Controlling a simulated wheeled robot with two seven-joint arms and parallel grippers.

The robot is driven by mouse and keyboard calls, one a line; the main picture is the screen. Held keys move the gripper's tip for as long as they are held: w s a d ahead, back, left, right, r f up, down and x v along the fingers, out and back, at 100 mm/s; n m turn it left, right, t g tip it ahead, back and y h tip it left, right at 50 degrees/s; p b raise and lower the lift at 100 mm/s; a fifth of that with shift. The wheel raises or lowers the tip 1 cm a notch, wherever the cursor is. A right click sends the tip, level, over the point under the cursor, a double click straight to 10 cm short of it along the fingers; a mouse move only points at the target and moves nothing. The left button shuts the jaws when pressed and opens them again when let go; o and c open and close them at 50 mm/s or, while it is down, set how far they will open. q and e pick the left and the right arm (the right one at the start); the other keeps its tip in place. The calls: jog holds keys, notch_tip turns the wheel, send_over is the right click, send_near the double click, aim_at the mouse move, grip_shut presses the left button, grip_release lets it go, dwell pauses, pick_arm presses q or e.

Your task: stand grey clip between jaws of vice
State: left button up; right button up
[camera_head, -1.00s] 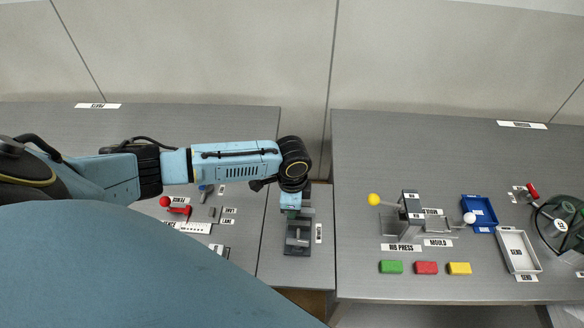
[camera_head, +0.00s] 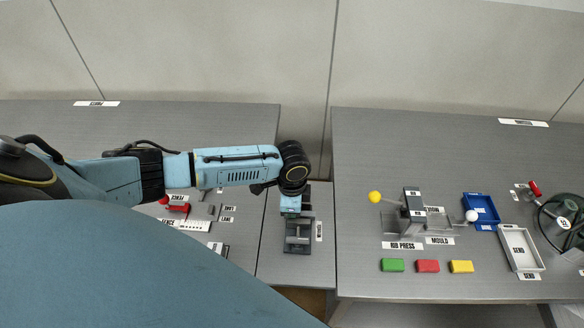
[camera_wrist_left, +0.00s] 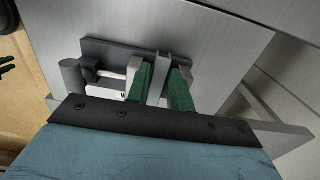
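The vice (camera_head: 298,236) stands at the front of the narrow middle bench section. In the left wrist view its dark back plate (camera_wrist_left: 105,50), screw and pale jaw (camera_wrist_left: 134,66) show beside my fingers. My left gripper (camera_head: 291,213) points down over the far part of the vice. In the left wrist view its two green fingers (camera_wrist_left: 162,88) are close together, with a narrow grey piece, apparently the grey clip (camera_wrist_left: 160,68), between them. The fingers hide how the clip's lower end sits against the jaws. My right gripper cannot be made out.
On the right bench are a press (camera_head: 413,203) with a yellow knob, coloured blocks (camera_head: 427,266), a blue tray (camera_head: 482,211) and a white tray (camera_head: 521,248). A red-handled fixture (camera_head: 176,204) is on the left bench. A gap separates the middle and right benches.

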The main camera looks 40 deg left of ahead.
pick_arm(q)
jog(key=shift+w+r, duration=0.1)
jog(key=shift+r, duration=0.25)
notch_tip(320, 180, up, 13)
jog(key=shift+f+p, duration=0.1)
jog(key=shift+p, duration=0.45)
jog(key=shift+s+f, duration=0.1)
jog(key=shift+s, duration=0.1)
